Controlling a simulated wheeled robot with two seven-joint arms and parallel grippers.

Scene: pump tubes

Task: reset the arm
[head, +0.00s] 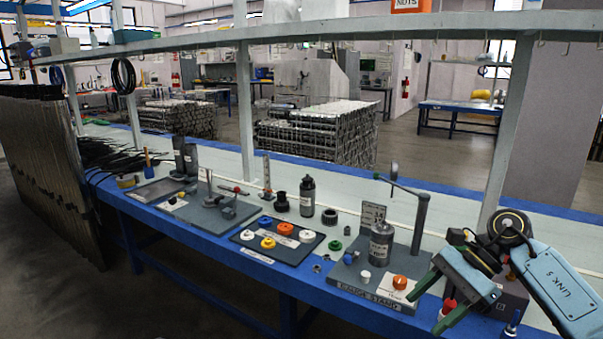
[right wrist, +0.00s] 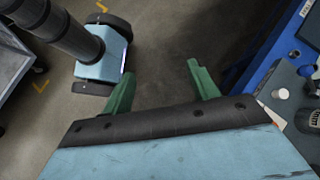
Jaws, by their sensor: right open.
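My right gripper (head: 430,304) is at the right of the head view, in front of the blue workbench's right part. Its two green fingers are spread apart with nothing between them. The fingers also show in the right wrist view (right wrist: 160,88), apart and empty over the grey floor. In the head view the right arm comes in from the right edge. It hides part of the bench behind it. My left gripper does not show in either view.
A dark tray (head: 272,262) holds several coloured caps. Shelf posts (head: 245,110) rise along the bench.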

